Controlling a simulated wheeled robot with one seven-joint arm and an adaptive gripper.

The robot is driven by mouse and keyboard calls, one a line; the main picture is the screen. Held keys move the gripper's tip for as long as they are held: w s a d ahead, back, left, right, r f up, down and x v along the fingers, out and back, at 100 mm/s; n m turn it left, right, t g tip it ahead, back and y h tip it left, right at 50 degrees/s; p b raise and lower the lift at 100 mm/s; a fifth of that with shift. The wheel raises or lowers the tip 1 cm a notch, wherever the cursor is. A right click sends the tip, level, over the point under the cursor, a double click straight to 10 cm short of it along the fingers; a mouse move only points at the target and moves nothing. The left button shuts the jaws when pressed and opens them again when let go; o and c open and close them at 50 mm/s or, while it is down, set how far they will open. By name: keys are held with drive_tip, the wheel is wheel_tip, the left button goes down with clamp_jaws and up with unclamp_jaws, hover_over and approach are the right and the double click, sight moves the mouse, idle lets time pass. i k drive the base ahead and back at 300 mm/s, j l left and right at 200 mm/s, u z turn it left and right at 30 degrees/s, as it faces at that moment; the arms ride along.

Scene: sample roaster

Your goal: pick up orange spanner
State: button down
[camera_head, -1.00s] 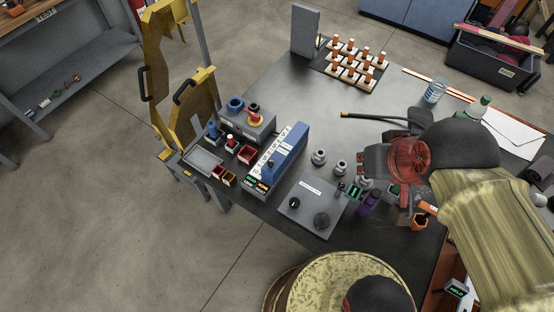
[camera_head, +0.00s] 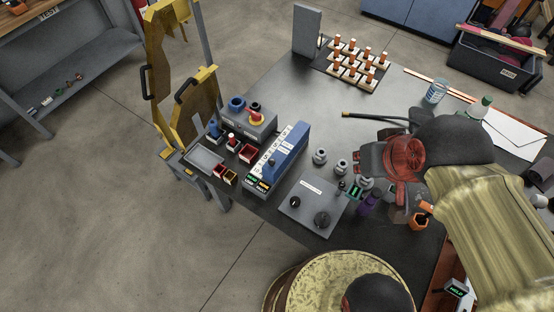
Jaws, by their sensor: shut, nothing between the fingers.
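I cannot make out a clear spanner. A small orange piece (camera_head: 418,221) shows on the dark bench at the right, just below my wrist. A second bit of orange shows beside my forearm, and whether either is the spanner I cannot tell. My gripper (camera_head: 397,205) points down over the bench, beneath the red wrist joint, and is shut and empty. My own wrist and forearm hide most of it and the bench under it. The small orange piece is close to its right side; whether they touch is hidden.
A purple bottle (camera_head: 369,203) and grey knobs (camera_head: 341,167) stand left of my gripper. A grey control box (camera_head: 312,205), a blue unit (camera_head: 283,155) and a rack of orange-topped pieces (camera_head: 357,63) are farther left and back.

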sight(421, 203)
drive_tip(key=z, duration=1.7)
